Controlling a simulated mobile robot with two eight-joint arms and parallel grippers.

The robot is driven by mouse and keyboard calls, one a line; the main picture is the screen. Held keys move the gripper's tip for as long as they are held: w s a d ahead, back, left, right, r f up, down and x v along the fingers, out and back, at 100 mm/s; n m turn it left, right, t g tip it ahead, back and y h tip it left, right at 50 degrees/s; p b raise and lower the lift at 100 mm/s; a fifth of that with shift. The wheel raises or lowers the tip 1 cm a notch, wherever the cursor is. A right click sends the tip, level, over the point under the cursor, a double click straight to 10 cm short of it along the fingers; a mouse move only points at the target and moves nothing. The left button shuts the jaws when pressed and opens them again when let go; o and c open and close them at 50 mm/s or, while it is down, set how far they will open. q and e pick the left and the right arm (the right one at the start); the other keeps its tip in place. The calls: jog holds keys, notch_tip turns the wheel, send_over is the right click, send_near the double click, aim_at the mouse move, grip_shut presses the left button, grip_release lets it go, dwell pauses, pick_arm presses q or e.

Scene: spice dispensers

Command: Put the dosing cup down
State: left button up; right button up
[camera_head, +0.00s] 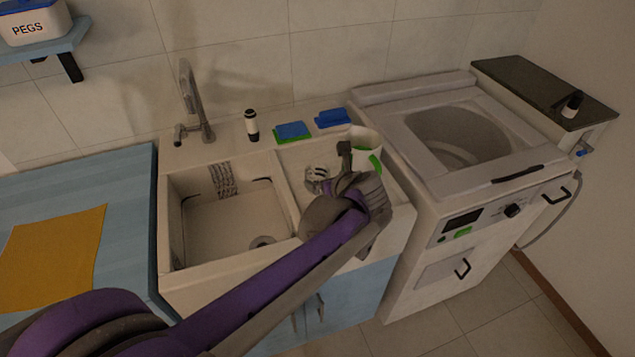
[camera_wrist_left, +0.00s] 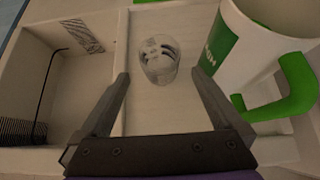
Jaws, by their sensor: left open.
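The dosing cup (camera_wrist_left: 158,56) is a small clear cup with dark markings. It stands upright on the pale drainer (camera_wrist_left: 150,112) beside the sink. In the head view the cup (camera_head: 317,178) shows just left of my left gripper (camera_head: 333,166), partly hidden by it. My left gripper (camera_wrist_left: 161,76) is open, with one finger on each side of the cup in the wrist view and a visible gap to both. Nothing is held between the fingers. My right gripper is out of view.
A white jug with a green handle (camera_head: 366,156) stands close right of my left gripper. The sink basin (camera_head: 220,225) lies left. Behind are a dark-topped bottle (camera_head: 251,126) and blue-green sponges (camera_head: 293,131). A top-loading washer (camera_head: 452,160) stands right.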

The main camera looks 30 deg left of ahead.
pick_arm(q)
jog(key=x, duration=0.9)
jog(key=shift+s+d+f, duration=0.1)
jog(key=shift+d+f, duration=0.05)
jog(key=shift+f, duration=0.1)
jog(key=c, duration=1.3)
